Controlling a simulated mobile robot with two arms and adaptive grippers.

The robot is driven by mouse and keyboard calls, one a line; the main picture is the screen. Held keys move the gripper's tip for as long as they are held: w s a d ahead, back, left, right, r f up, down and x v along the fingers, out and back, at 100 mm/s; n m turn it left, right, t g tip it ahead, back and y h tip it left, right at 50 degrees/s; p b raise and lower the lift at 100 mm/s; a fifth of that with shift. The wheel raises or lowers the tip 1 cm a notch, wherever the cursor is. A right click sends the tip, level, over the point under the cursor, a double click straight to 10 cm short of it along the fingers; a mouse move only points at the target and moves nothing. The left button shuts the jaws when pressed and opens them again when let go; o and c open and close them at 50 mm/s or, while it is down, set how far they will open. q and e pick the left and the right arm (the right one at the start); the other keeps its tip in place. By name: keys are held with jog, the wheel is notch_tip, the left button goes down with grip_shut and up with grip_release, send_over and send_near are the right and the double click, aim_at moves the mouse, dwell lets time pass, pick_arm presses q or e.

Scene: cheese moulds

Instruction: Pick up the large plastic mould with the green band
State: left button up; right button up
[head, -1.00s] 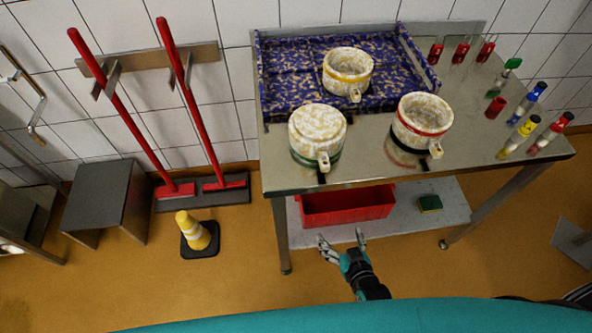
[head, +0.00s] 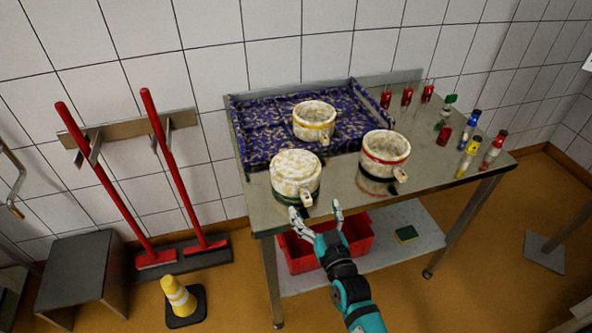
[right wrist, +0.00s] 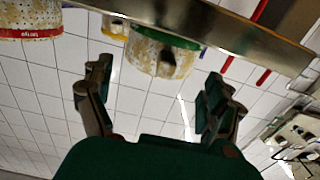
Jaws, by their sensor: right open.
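The large mould with the green band (head: 295,173) stands at the table's front left. It is cream with brown mottling; its closed end faces up and its green band is low, by the tabletop. A small handle juts toward the front. My right gripper (head: 314,208) is open and empty, just in front of the table edge, below and slightly right of this mould. In the right wrist view the mould (right wrist: 158,52) shows beyond and between the spread fingers (right wrist: 158,76), apart from them. My left gripper is not in view.
A red-banded mould (head: 385,150) stands to the right, a yellow-banded one (head: 313,118) in the blue patterned tray (head: 262,135) behind. Several bottles (head: 468,158) line the right of the metal table (head: 425,165). A red crate (head: 358,230) sits on the lower shelf.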

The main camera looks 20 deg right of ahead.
aim_at(303, 191)
jog(key=shift+w, duration=0.65)
jog(key=w, duration=0.2)
jog(key=w+a+p, duration=0.1)
jog(key=w, duration=0.1)
jog(key=shift+w, duration=0.15)
jog(key=shift+w+f, duration=0.1)
jog(key=shift+w, duration=0.3)
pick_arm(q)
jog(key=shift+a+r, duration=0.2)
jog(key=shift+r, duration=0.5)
pick_arm(e)
jog(key=shift+s, duration=0.1)
jog(key=shift+c, duration=1.1)
jog(key=c, duration=0.7)
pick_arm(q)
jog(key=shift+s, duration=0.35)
pick_arm(e)
grip_shut()
